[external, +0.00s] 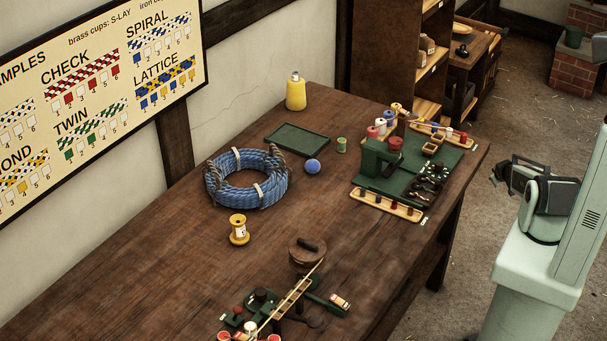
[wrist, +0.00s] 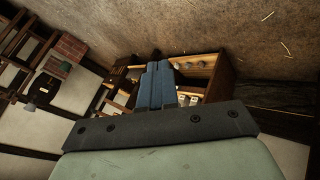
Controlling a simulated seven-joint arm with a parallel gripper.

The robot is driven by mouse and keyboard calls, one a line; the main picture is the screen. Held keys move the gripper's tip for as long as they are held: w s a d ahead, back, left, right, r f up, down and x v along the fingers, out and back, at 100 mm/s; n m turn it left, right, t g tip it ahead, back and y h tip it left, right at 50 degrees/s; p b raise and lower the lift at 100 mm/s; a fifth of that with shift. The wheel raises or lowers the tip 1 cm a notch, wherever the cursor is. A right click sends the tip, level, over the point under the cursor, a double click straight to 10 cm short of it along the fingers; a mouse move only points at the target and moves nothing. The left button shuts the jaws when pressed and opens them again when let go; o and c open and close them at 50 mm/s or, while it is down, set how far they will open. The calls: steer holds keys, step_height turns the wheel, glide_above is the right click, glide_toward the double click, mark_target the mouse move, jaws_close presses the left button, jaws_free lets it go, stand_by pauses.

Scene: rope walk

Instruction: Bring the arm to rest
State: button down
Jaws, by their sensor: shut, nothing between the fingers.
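My gripper (wrist: 158,72) shows in the wrist view with its two blue-grey fingers together and nothing between them. Beyond the fingers in that view are the floor, a wooden shelf unit and a pale wall. In the external view my pale green arm is at the right edge, over the floor and clear of the workbench (external: 130,266). Its dark gripper end is beside the arm column, apart from everything on the bench; its fingertips are hard to make out there.
On the bench are a blue rope coil (external: 216,187), a yellow bottle (external: 296,95), a green tray (external: 297,140), a blue ball (external: 313,166), a yellow spool (external: 239,232) and a green bobbin machine (external: 379,163). Floor lies open between bench and arm. A brick block (external: 577,75) stands behind.

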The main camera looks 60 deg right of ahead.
steer(key=w+a+f+g+y, duration=0.1)
steer(key=w+a+f+y, duration=0.3)
steer(key=a, duration=1)
steer(key=s+a+f+g+y, duration=0.15)
steer(key=a+f, duration=0.55)
steer(key=a, duration=0.7)
steer(key=s+a+n+g+y, duration=0.1)
steer(key=s+a, duration=0.4)
steer(key=a, duration=1)
steer(key=s+a+n+g+y, duration=0.1)
steer(key=s+a+n+g, duration=0.3)
steer(key=a, duration=1.1)
steer(key=shift+s+f+g+y, duration=0.35)
steer(key=shift+s+g, duration=0.15)
steer(key=shift+g, duration=0.25)
steer(key=shift+a, duration=0.1)
